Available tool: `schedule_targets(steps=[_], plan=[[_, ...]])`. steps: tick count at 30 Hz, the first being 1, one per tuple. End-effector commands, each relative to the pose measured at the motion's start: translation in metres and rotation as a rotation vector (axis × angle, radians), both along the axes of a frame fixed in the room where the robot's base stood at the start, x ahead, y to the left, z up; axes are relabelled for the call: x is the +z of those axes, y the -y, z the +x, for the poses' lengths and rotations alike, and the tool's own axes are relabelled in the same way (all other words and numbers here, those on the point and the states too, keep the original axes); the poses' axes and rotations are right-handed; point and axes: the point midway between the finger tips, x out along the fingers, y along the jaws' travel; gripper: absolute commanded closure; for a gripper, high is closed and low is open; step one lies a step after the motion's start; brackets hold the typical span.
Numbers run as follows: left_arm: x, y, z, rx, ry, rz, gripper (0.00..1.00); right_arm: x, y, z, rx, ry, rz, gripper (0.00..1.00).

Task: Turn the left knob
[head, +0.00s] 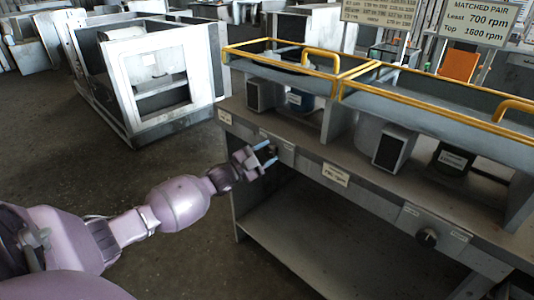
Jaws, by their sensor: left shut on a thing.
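The left knob (272,149) is a small dark knob on the front panel of the grey bench, mostly hidden by my fingers. My left gripper (265,156), with light blue fingertips, is at the front panel and shut on this knob. The knob's pointer angle cannot be made out. The right knob (427,237) is dark and round, farther right on the same panel, with nothing touching it. My right gripper is not in view.
The bench (300,160) carries two blower housings with yellow rails (310,68). An rpm label (336,174) sits between the knobs. A sign (478,22) reads "MATCHED PAIR, Least 700 rpm, Top 1600 rpm". A white machine frame (160,105) stands at left; the floor before it is clear.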

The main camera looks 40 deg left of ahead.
Motion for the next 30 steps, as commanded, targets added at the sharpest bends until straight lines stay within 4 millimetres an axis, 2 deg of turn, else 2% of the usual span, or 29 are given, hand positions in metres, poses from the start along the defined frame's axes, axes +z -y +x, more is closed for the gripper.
schedule_targets(steps=[3, 4, 9, 20, 23, 30], plan=[[-0.001, 0.000, 0.000, 0.000, -0.002, 0.000, 0.78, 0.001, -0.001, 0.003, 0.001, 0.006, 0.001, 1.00], [-0.001, 0.000, 0.000, 0.000, -0.002, 0.000, 0.53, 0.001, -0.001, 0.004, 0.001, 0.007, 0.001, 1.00], [-0.001, 0.000, 0.000, 0.000, -0.001, -0.002, 0.29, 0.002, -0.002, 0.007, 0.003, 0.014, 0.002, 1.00], [-0.002, -0.002, -0.005, 0.001, -0.002, -0.002, 0.29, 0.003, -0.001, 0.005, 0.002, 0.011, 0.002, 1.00], [-0.004, -0.006, -0.014, 0.002, -0.002, -0.002, 0.29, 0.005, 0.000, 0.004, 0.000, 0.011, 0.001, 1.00], [-0.014, -0.020, -0.053, 0.002, -0.001, -0.002, 0.29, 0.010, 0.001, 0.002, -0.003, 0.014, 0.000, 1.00]])
